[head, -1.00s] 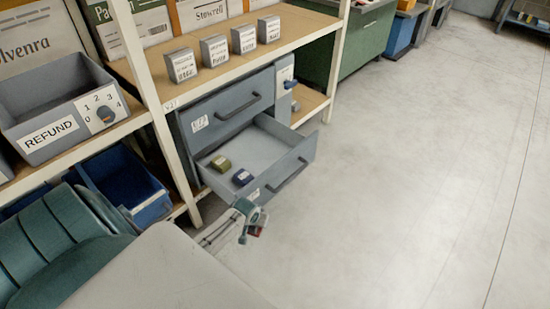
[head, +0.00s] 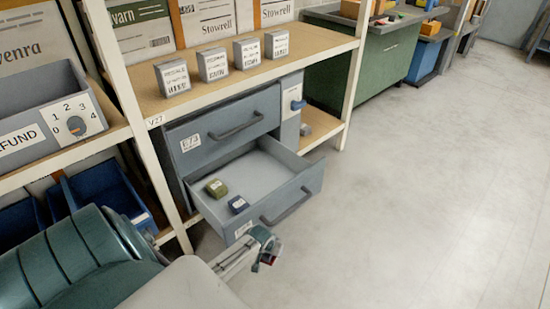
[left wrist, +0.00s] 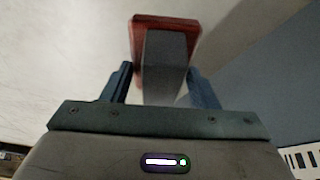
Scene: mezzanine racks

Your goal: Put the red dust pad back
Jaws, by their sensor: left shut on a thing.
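The red dust pad (left wrist: 138,48) is between the two fingers of my left gripper (left wrist: 160,78) in the left wrist view, with a grey block-like part facing the camera. In the head view the left gripper (head: 268,254) is shut on it, and only a little red shows. The gripper is just outside the front of an open lower drawer (head: 308,182), near its left front corner. My right gripper is not in view.
The closed upper drawer (head: 190,143) sits above the open one. Several grey labelled boxes (head: 213,65) stand on the shelf above. A white rack post (head: 150,150) and a grey REFUND bin (head: 45,110) are at left. The floor at right (head: 420,200) is clear.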

